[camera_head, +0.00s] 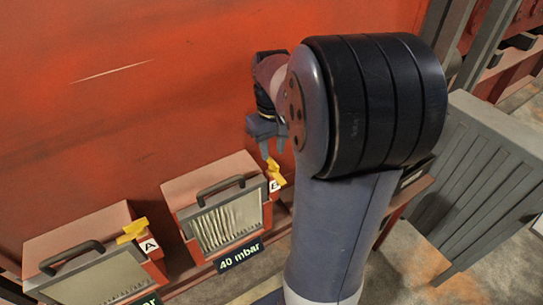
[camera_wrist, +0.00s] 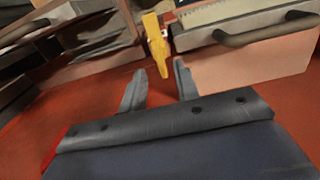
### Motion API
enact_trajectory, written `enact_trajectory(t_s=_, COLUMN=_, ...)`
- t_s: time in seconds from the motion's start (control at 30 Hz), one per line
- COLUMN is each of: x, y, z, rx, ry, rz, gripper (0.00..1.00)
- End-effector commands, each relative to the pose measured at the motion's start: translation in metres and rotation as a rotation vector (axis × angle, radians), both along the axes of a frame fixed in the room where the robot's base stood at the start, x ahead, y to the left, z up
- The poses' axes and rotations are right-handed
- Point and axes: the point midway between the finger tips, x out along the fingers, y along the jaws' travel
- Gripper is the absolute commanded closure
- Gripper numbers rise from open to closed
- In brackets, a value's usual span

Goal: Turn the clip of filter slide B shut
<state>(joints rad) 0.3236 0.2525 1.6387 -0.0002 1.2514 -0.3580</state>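Filter slide B (camera_head: 220,212) is a box with a pale pleated front, a dark handle and a "B" label at its right edge. Its yellow clip (camera_head: 275,172) sits at the upper right corner of the front, beside the label. My gripper (camera_head: 272,150) is just above the clip, pointing down. In the wrist view the yellow clip (camera_wrist: 157,45) stands just beyond the fingertips, roughly in line with the gap between them. The gripper's two fingers (camera_wrist: 160,78) are apart with nothing between them. The slide's handle (camera_wrist: 265,32) shows to the right.
Filter slide A (camera_head: 85,260), with its own yellow clip (camera_head: 132,231), stands to the left. A "40 mbar" sign (camera_head: 239,255) hangs below slide B. The red wall (camera_head: 130,80) rises close behind. A grey ribbed panel (camera_head: 480,180) stands at the right.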

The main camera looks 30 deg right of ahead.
Motion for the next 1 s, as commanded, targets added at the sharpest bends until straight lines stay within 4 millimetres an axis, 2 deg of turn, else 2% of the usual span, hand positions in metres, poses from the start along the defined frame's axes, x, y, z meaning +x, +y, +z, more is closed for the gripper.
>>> enact_trajectory(t_s=0.1, x=-0.001, y=0.0, z=-0.02, rx=0.001, ry=0.003, rz=0.0, gripper=0.7)
enact_trajectory(t_s=0.23, x=0.0, y=0.0, z=-0.033, rx=0.001, ry=0.001, rz=0.0, gripper=0.7)
enact_trajectory(t_s=0.4, x=0.0, y=0.0, z=-0.041, rx=0.0, ry=0.0, rz=0.0, gripper=0.7)
enact_trajectory(t_s=0.63, x=0.0, y=0.0, z=-0.041, rx=0.0, ry=-0.001, rz=0.0, gripper=0.71)
enact_trajectory(t_s=1.0, x=0.0, y=0.0, z=-0.04, rx=0.0, ry=-0.001, rz=0.0, gripper=1.0)
